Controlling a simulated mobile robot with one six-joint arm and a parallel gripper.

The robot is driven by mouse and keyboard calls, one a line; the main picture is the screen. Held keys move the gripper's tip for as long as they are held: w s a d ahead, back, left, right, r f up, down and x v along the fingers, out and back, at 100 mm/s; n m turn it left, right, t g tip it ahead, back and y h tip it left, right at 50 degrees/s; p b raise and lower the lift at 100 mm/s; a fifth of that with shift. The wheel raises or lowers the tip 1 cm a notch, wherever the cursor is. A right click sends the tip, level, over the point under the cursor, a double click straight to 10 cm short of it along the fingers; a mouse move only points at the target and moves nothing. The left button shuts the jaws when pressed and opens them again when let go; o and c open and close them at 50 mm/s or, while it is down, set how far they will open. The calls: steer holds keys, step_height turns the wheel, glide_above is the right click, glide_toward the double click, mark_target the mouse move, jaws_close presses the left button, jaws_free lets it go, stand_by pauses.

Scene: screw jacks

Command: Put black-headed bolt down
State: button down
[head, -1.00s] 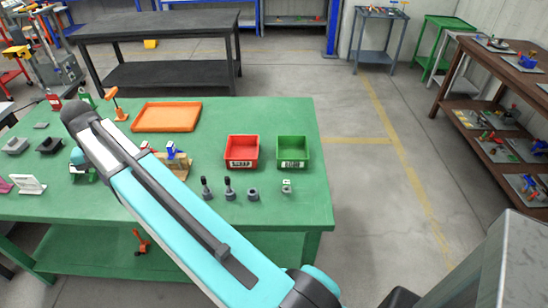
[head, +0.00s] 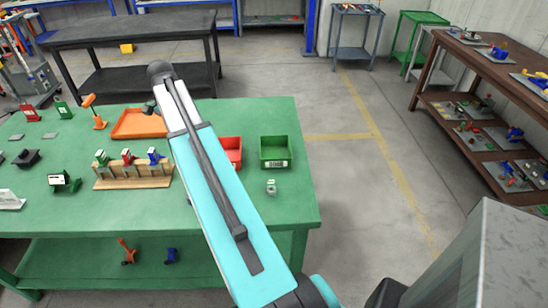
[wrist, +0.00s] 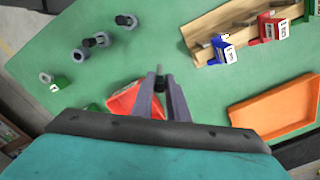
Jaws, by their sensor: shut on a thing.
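My gripper (wrist: 161,84) shows in the wrist view with its two grey fingers close together. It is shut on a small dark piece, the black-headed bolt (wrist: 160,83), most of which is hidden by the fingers. It is over the green table (wrist: 200,85), beside the red bin (wrist: 131,98). Other dark-topped bolts (wrist: 124,21) (wrist: 100,40) sit by grey nuts at upper left of the wrist view. A grey nut (wrist: 79,55) is beside them. In the head view my arm hides my gripper and these parts.
The green bin (head: 275,151) and a small grey part (head: 271,187) are right of my arm. The red bin (head: 231,150) is partly hidden. A wooden rack (head: 132,178) with several coloured jacks and the orange tray (head: 137,121) are left.

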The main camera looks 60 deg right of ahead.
steer(key=s+d+r+m, duration=0.1)
steer(key=s+d+m, duration=0.5)
steer(key=s+d, duration=0.4)
steer(key=s+d+m, duration=0.6)
steer(key=s+d, duration=0.5)
steer(key=d, duration=0.5)
steer(key=shift+d+r+m, duration=0.3)
steer(key=shift+d+r, duration=0.05)
steer(key=shift+f, duration=0.1)
steer(key=shift+f+p, duration=0.95)
steer(key=shift+f, duration=2.05)
steer(key=shift+f, duration=0.15)
steer(key=shift+f+p, duration=0.5)
steer(key=shift+f, duration=1.25)
steer(key=shift+f, duration=0.15)
